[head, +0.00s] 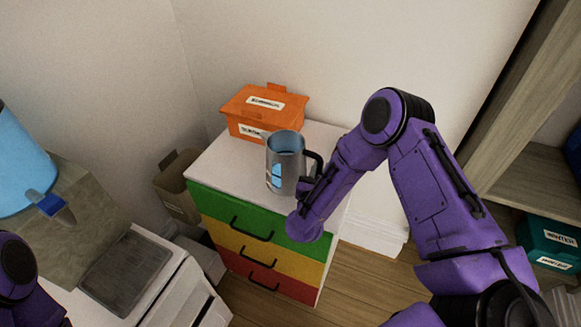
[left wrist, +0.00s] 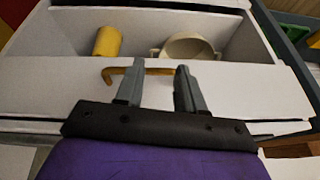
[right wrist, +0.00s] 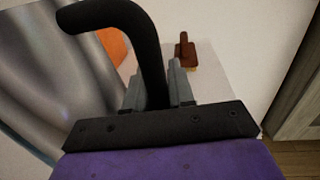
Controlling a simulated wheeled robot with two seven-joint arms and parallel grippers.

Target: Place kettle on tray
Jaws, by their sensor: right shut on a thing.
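The kettle (head: 284,165) is a grey metal jug with a black handle, upright at the front of the white top of a coloured drawer cabinet. I cannot tell if its base touches the top. My right gripper (right wrist: 155,85) is shut on the kettle's black handle (right wrist: 125,20); the metal body (right wrist: 60,70) fills the left of the right wrist view. A dark grey tray (head: 126,272) lies on a white cabinet at lower left. My left gripper (left wrist: 157,85) is open and empty, in front of a drawer's yellow-brown handle (left wrist: 135,71).
An orange box (head: 262,112) stands behind the kettle. A blue-topped dispenser (head: 22,160) stands beside the tray. A wooden shelf (head: 535,165) stands at right. A brown object (right wrist: 186,54) shows beyond the handle.

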